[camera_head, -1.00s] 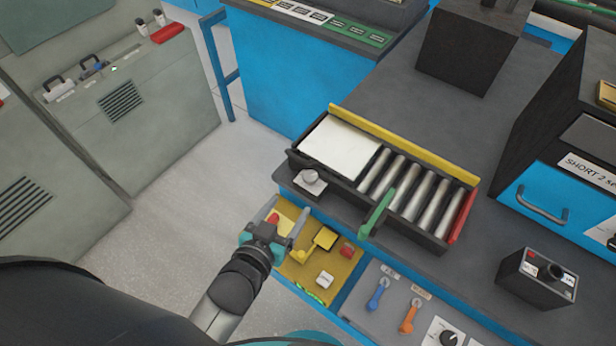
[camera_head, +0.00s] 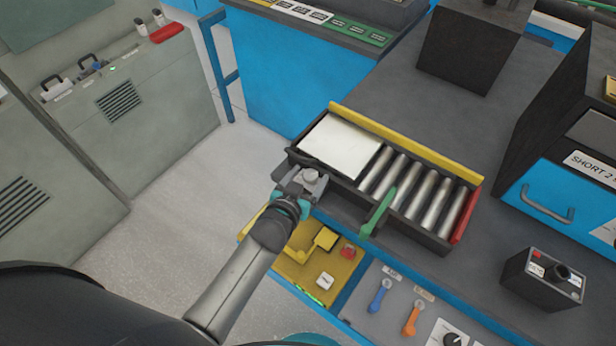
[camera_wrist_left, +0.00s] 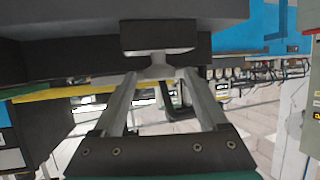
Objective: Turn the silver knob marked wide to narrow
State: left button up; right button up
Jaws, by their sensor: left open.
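The silver knob (camera_head: 311,176) sits on the near-left corner of the roller tray (camera_head: 415,228). Any marking on it is too small to read. My left gripper (camera_head: 304,180) is at the knob, with its fingers open and one on each side of it. In the left wrist view, the knob (camera_wrist_left: 157,70) shows between the two spread fingers, below a dark block. I cannot tell whether the fingers touch it. My right gripper is not in view.
The tray holds a white plate (camera_head: 340,146), several metal rollers and a green lever (camera_head: 378,212) close to the right of my gripper. A yellow panel (camera_head: 315,290) with a red button lies below. A small black control box (camera_head: 540,278) stands to the right.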

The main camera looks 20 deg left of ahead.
pick_arm(q)
grip_shut()
dwell(0.7)
